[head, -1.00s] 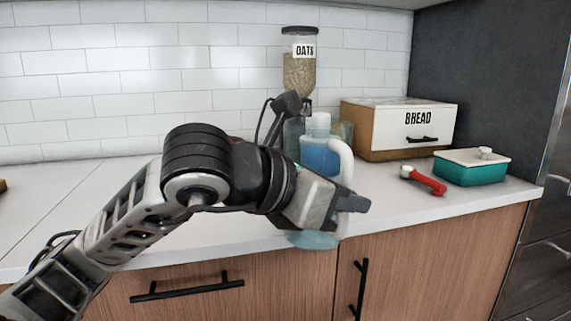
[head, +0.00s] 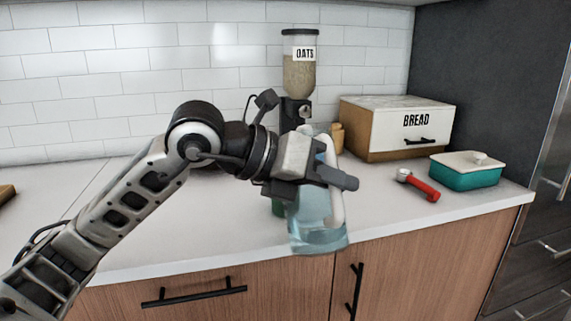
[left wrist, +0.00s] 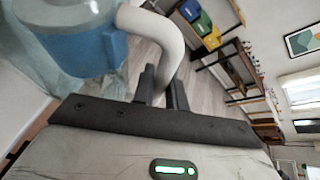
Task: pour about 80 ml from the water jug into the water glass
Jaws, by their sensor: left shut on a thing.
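The water jug (head: 318,234) is pale blue and see-through with a white handle (head: 337,205). My left gripper (head: 338,178) is shut on the handle and holds the jug in front of the counter's front edge. The gripper hides much of the jug's upper part, and the jug leans a little in the picture. In the left wrist view the jug's blue upper part (left wrist: 75,45) is at top left, with the white handle between the fingers (left wrist: 163,88). A small green thing (head: 278,207) shows partly behind the gripper; I cannot tell if it is the water glass. My right gripper is out of view.
An oats dispenser (head: 299,75) stands behind the gripper. A bread box (head: 398,130), a teal dish with a lid (head: 466,178) and a red-handled tool (head: 420,186) are at the right.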

